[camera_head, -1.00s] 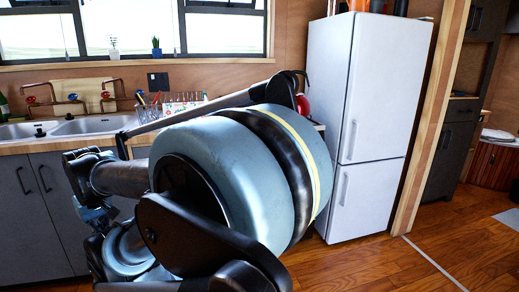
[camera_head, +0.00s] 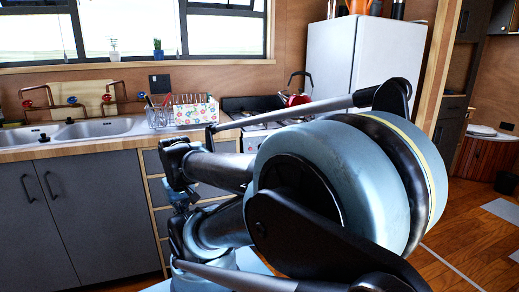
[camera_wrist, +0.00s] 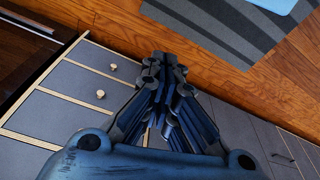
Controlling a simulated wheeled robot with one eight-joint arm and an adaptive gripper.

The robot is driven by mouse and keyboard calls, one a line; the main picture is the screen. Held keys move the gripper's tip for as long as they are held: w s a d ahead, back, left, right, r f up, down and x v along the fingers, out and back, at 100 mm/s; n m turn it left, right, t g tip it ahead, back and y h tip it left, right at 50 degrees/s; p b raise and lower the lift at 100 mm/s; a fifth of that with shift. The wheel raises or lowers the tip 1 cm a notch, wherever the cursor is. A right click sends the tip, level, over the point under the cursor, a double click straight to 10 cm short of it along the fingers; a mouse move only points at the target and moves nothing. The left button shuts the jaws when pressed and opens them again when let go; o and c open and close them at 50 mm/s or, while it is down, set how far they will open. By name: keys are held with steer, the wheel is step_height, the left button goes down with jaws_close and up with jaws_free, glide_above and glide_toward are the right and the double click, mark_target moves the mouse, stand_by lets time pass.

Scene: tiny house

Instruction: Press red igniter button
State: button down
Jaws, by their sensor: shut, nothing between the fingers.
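The stove (camera_head: 238,104) with its black top is at the back wall in the head view, partly behind my arm. A red kettle (camera_head: 294,99) stands on it. I cannot make out the red igniter button in either view. In the wrist view my gripper (camera_wrist: 165,62) is shut and empty. It shows over the grey drawer fronts, with wood floor beyond its tips. A dark glossy front (camera_wrist: 28,45), perhaps the oven, is at the left of that view, apart from the gripper.
The counter holds a sink (camera_head: 90,129), a dish rack and a flowered box (camera_head: 196,113). A white fridge (camera_head: 362,60) stands right of the stove. Grey drawers (camera_wrist: 75,88) with round knobs lie below the gripper. A striped rug (camera_wrist: 225,35) lies on open floor.

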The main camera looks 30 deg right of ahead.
steer(key=w+d+r+m+t, duration=0.1)
steer(key=w+d+r+m, duration=0.5)
steer(key=w+d, duration=0.25)
steer(key=w+d+r+m+t, duration=0.2)
steer(key=w+d+r+m, duration=0.35)
steer(key=w+d, duration=0.3)
steer(key=w+d+r+m+t+h, duration=0.1)
steer(key=d+m, duration=0.3)
steer(key=d, duration=1)
steer(key=w+d+r+m+t, duration=0.1)
steer(key=w+d+m, duration=0.2)
steer(key=d, duration=1.1)
steer(key=shift+r+m+h, duration=0.15)
steer(key=shift+m+h, duration=0.25)
steer(key=shift+m, duration=0.85)
steer(key=shift+w+d, duration=0.1)
steer(key=shift+w, duration=0.05)
